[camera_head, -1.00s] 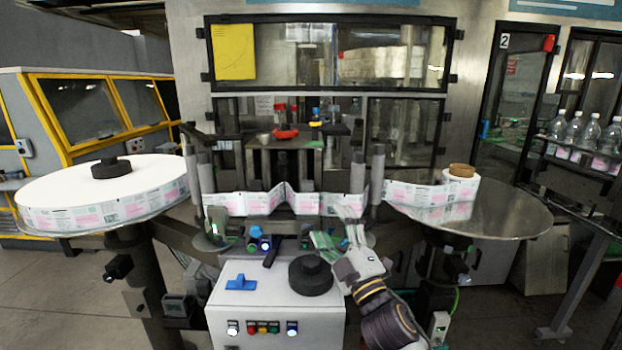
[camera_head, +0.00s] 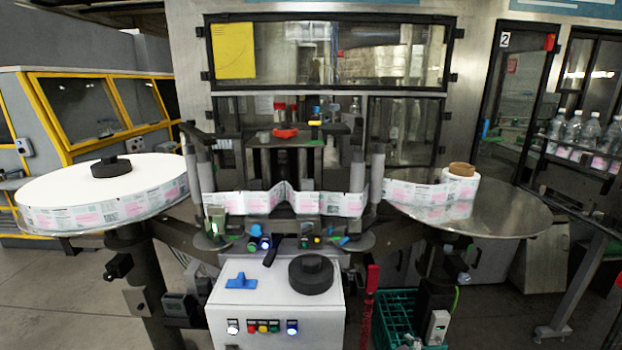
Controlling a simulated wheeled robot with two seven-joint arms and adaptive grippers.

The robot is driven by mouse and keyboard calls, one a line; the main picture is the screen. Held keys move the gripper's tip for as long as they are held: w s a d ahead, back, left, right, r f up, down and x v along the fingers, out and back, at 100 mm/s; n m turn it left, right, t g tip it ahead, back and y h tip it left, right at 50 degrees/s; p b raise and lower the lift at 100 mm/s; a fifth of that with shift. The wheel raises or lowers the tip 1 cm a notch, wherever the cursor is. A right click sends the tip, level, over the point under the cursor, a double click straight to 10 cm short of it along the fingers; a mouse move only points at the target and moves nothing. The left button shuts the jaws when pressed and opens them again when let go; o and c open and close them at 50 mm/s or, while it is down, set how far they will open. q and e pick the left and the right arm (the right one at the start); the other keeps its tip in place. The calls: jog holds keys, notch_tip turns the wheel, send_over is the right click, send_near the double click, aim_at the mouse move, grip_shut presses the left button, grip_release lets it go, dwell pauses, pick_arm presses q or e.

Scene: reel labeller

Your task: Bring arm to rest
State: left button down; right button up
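Neither of my grippers shows in the head view, and no arm of mine is clearly in the picture. The reel labeller stands in front of me. A large full label reel (camera_head: 70,192) with a black hub (camera_head: 111,167) lies on the left plate. The label strip (camera_head: 250,203) runs through the middle rollers to the right. A small roll on a brown core (camera_head: 461,180) stands on the right metal plate (camera_head: 510,212).
A white control box (camera_head: 262,312) in front carries a black knob-shaped hub (camera_head: 311,275) and a blue part (camera_head: 241,281). A green crate (camera_head: 396,305) stands low at its right. Bottles (camera_head: 573,132) stand at the far right. A yellow-framed machine (camera_head: 95,105) is at the left.

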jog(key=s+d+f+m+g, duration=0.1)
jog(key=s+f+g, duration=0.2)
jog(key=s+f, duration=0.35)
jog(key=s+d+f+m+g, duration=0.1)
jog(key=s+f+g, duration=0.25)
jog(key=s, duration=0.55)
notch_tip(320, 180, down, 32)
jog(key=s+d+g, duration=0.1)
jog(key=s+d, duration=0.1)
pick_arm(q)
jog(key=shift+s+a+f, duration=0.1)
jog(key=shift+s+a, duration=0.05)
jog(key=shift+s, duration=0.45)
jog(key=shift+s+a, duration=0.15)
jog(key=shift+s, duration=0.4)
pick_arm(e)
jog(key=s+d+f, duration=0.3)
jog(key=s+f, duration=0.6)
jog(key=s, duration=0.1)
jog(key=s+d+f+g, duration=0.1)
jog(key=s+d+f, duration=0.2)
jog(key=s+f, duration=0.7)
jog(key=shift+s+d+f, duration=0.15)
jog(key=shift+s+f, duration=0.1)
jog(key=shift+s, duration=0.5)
